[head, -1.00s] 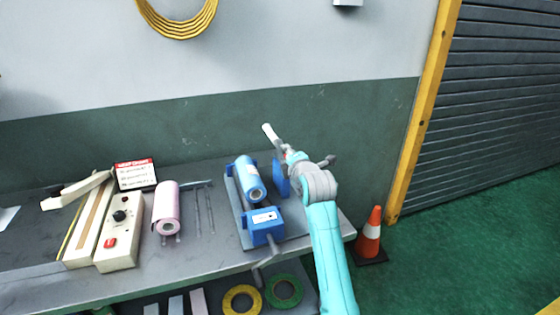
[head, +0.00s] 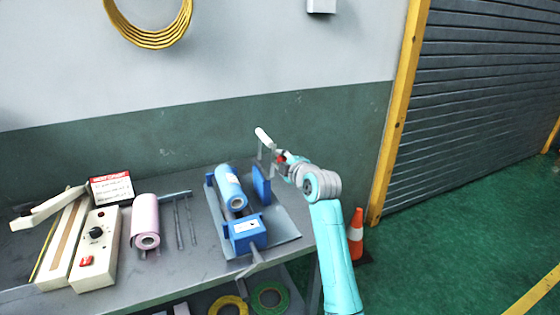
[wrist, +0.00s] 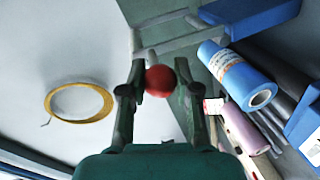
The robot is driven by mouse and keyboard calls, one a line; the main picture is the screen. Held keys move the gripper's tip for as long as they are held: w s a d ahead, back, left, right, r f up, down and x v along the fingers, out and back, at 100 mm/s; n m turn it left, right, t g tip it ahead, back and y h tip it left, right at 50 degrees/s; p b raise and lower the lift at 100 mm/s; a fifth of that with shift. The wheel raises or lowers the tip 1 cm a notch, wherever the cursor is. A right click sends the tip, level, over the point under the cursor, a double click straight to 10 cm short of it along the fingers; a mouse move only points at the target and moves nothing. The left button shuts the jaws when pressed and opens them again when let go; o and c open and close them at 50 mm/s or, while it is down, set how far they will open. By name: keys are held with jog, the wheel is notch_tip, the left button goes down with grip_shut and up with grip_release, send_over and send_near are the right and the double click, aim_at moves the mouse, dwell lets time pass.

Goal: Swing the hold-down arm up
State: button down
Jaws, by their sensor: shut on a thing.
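The blue film stand (head: 246,236) sits on the bench with a blue film roll (head: 230,186) lying in it. The hold-down arm (head: 266,146), grey with a pale roller at its end, stands raised above and behind the stand's upright blue plate (head: 261,186). A red knob (head: 281,157) shows beside it at my gripper (head: 284,161). In the wrist view, my gripper (wrist: 160,85) is shut on the red knob (wrist: 160,80), which sits between the fingertips. The hold-down arm's grey frame (wrist: 166,44) reaches across just beyond them.
A pink roll (head: 145,217), thin rods (head: 185,222), and a cream sealer (head: 96,240) with its lever raised lie on the bench to the left. An orange cone (head: 356,235) stands on the floor right of the bench.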

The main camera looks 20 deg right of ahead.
jog(key=shift+d, duration=0.1)
jog(key=c, duration=0.8)
grip_release()
jog(key=s, duration=0.4)
jog(key=s+r, duration=0.1)
jog(key=s, duration=0.3)
jog(key=s+r, duration=0.1)
jog(key=s, duration=0.2)
jog(key=shift+s+d+r, duration=0.1)
jog(key=shift+s+d, duration=0.1)
jog(key=shift+s, duration=0.2)
